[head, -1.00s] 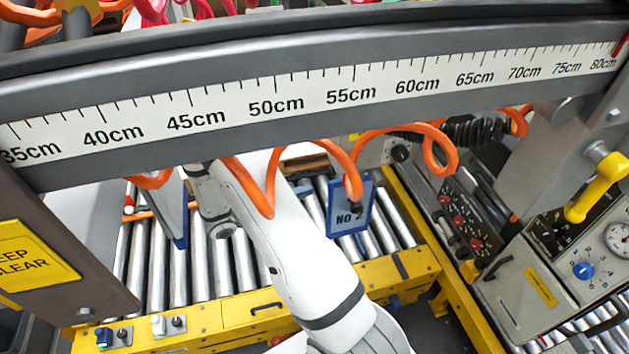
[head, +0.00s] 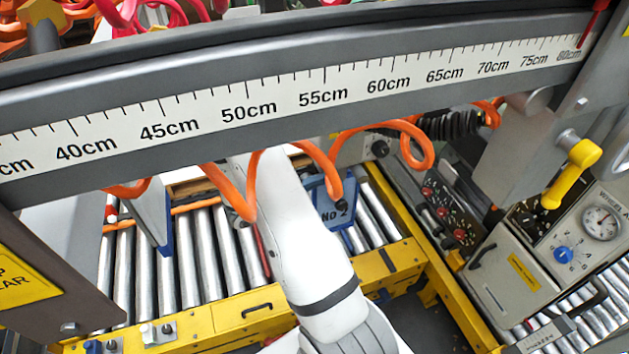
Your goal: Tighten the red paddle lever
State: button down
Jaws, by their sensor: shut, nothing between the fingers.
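I cannot clearly make out a red paddle lever. A thin red bar (head: 263,250) shows just left of my white arm, over the rollers, mostly hidden by the arm. A red piece (head: 594,18) also stands at the right end of the scale beam, near the 80cm mark. I cannot tell whether either is the lever. My arm reaches up under the scale beam (head: 300,133), and my gripper is hidden behind the arm and beam.
An orange coiled hose (head: 318,157) hangs under the beam, close to my arm. A blue "NO 2" plate (head: 333,213) stands on the rollers (head: 187,260). A yellow handle (head: 570,172) and a gauge panel (head: 600,222) are at the right.

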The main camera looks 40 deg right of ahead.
jog(key=shift+s+d+f+p, duration=0.1)
jog(key=shift+d+f+p, duration=0.05)
jog(key=shift+d+p, duration=0.25)
jog(key=w+a+p, duration=0.1)
jog(key=a+p, duration=0.1)
jog(key=a, duration=0.8)
jog(key=shift+a, duration=0.25)
